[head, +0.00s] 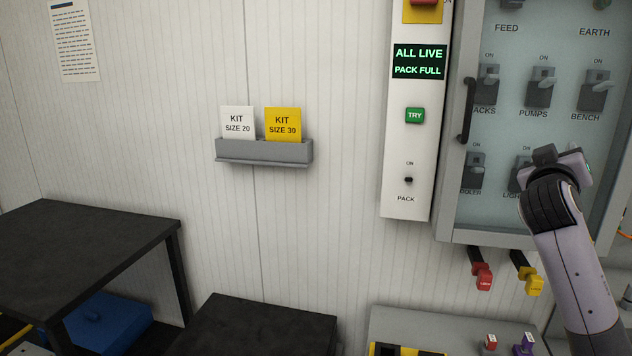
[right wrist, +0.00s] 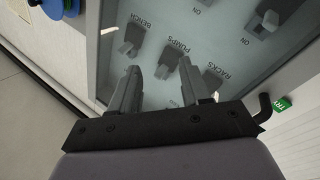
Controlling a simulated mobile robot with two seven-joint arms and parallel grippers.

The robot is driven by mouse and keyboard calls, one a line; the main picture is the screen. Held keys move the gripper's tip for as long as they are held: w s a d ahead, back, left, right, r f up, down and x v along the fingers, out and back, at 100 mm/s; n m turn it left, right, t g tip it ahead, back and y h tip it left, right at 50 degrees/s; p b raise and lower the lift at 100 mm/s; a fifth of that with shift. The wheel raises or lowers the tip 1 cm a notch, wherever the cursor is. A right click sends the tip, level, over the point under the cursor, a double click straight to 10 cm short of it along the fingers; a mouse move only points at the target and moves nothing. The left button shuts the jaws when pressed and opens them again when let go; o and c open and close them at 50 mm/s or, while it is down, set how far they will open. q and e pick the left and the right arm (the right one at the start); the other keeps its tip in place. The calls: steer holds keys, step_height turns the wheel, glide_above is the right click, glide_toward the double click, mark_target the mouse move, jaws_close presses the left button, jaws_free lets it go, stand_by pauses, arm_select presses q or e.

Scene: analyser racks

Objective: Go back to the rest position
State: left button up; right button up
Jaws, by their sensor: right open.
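My right gripper (head: 562,164) is raised in front of the lower part of the switch cabinet (head: 446,200) at the right of the head view. In the right wrist view its two fingers (right wrist: 162,88) stand apart with nothing between them. They point toward the cabinet's clear door, with the switches marked BENCH (right wrist: 134,38), PUMPS (right wrist: 168,58) and RACKS (right wrist: 212,82) beyond. In the head view the gripper partly covers the lower row of switches. I cannot tell how much gap there is to the door. My left gripper is not in view.
A white panel (head: 398,150) with a lit display reading ALL LIVE, PACK FULL (head: 419,61) is beside the cabinet. Red (head: 482,276) and yellow (head: 530,280) lock pieces hang below it. A grey card holder (head: 263,150) is on the wall. Dark tables (head: 80,250) stand lower left.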

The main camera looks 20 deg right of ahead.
steer(key=w+a+f+n+t+y, duration=0.2)
steer(key=a+f+n+y, duration=0.15)
steer(key=f, duration=0.55)
steer(key=w+a+f+n+t+y, duration=0.1)
steer(key=w+a+f+n+y, duration=0.25)
steer(key=f, duration=0.55)
steer(key=s+a+f+n+y, duration=0.2)
steer(key=s+a+f+y, duration=0.15)
steer(key=f, duration=0.45)
steer(key=s+a+f+n+y, duration=0.2)
steer(key=a+f, duration=0.3)
steer(key=f, duration=0.2)
steer(key=s+a+f+n+g+y, duration=0.1)
steer(key=s+a+f+g+y, duration=0.15)
steer(key=s+a+f, duration=0.55)
steer(key=s+a+f+g+y, duration=0.2)
steer(key=s+a+f+y, duration=0.15)
steer(key=s+f, duration=0.7)
steer(key=a+r+m+t, duration=0.1)
steer(key=a+m, duration=0.3)
steer(key=a, duration=0.6)
steer(key=shift+s+m, duration=0.25)
steer(key=shift+m, duration=0.15)
steer(key=shift+a, duration=0.1)
